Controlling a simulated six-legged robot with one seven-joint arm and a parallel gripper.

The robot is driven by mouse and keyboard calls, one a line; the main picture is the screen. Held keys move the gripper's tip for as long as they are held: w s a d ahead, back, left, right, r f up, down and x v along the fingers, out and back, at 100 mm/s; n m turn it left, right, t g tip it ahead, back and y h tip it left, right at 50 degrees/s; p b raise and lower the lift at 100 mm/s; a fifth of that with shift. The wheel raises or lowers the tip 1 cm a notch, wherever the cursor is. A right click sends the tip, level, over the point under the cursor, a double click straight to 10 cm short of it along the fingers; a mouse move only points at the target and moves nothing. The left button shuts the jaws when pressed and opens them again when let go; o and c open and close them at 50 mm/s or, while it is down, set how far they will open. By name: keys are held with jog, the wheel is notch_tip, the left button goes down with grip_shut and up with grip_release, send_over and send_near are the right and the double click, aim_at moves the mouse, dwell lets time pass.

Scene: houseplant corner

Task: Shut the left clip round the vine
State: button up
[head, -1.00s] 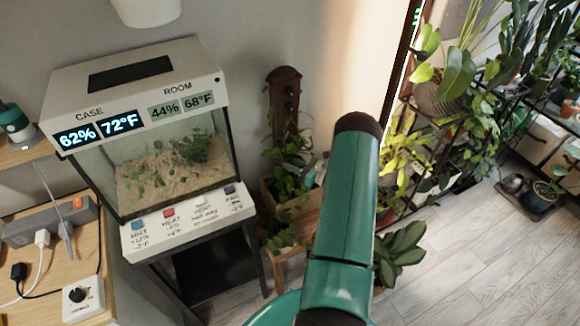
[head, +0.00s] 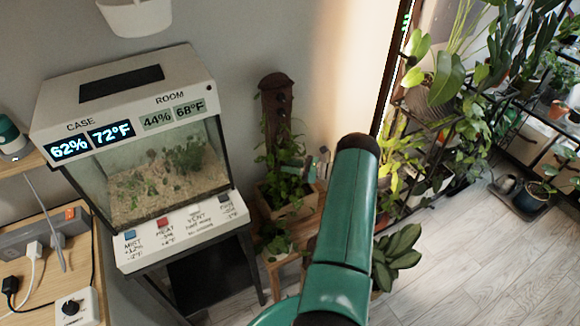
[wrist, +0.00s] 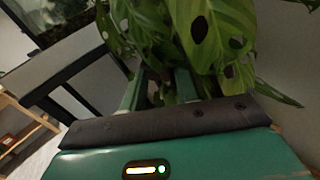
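A vine (head: 272,172) with green leaves climbs a brown pole (head: 276,100) in a wooden planter (head: 290,210), left of my raised arm in the head view. I cannot make out the left clip in either view. My gripper (wrist: 160,88) shows in the wrist view as two green fingers standing apart, with a dark gap between them. I cannot tell whether the fingers touch the leaves.
A glass case (head: 165,170) with readouts and a labelled front panel stands left of the planter on a dark stand. A desk (head: 75,255) with a power strip is at far left. Shelves of potted plants fill the right. The wooden floor (head: 450,270) at lower right is clear.

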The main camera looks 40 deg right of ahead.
jog(key=shift+o, duration=1.4)
jog(key=v, duration=1.3)
jog(key=shift+s+d, duration=0.25)
jog(key=shift+s, duration=0.05)
jog(key=shift+s, duration=0.1)
